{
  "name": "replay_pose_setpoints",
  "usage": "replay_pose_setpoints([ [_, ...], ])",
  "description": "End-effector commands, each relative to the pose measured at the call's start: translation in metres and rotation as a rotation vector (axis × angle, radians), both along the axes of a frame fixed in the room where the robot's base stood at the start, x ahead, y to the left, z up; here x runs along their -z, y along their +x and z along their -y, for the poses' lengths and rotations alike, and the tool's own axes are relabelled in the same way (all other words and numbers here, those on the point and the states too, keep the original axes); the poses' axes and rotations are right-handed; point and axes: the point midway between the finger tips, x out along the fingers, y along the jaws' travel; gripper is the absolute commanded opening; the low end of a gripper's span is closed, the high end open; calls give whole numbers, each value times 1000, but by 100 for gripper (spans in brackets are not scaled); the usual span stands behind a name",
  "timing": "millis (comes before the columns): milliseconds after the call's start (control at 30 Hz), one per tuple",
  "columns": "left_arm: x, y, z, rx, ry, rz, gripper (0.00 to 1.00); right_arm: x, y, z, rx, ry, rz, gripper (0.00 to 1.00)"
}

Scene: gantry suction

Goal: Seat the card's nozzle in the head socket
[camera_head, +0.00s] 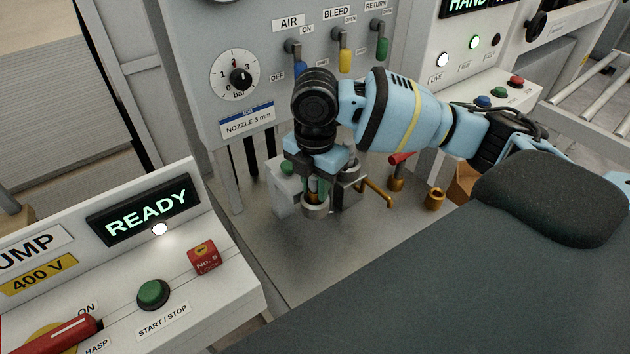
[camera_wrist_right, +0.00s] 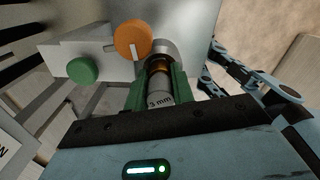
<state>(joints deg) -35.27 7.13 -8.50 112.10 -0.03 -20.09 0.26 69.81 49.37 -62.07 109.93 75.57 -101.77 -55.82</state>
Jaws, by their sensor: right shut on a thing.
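The card (camera_head: 248,122) on the grey panel reads "NOZZLE 3 mm". My right gripper (camera_head: 316,188) points down at the grey head assembly (camera_head: 284,200). In the right wrist view its green fingers (camera_wrist_right: 159,92) are shut on a silver nozzle (camera_wrist_right: 160,98) marked "3 mm", with a brass collar at its far end. That end lies in front of the grey cylindrical part of the head (camera_wrist_right: 180,38). The socket mouth is hidden, and I cannot tell whether the nozzle is inside it. A round grey part (camera_head: 315,208) shows below the fingers in the head view. My left gripper is out of view.
An orange knob (camera_wrist_right: 133,40) and a green button (camera_wrist_right: 82,70) sit close to the nozzle. A bent brass handle (camera_head: 378,192) sticks out on the right. Brass nozzles (camera_head: 434,198) stand further right. The READY console (camera_head: 145,210) is at front left.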

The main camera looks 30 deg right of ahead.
Motion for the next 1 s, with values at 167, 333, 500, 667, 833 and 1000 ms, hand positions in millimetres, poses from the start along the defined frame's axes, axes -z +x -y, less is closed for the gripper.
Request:
replay_pose_setpoints([
  [167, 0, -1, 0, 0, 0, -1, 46, 4, 0, 0, 0, 0, -1, 0],
  [333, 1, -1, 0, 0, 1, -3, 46, 8, 0, 0, 0, 0, -1, 0],
  [500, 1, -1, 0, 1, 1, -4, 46, 10, 0, 0, 0, 0, 0, 28],
  [667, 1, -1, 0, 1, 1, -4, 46, 11, 0, 0, 0, -1, -2, 49],
  [833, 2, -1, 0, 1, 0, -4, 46, 11, -1, 0, 0, -1, -4, 50],
  [1000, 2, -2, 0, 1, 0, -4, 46, 12, -1, 0, 0, -1, -6, 50],
])
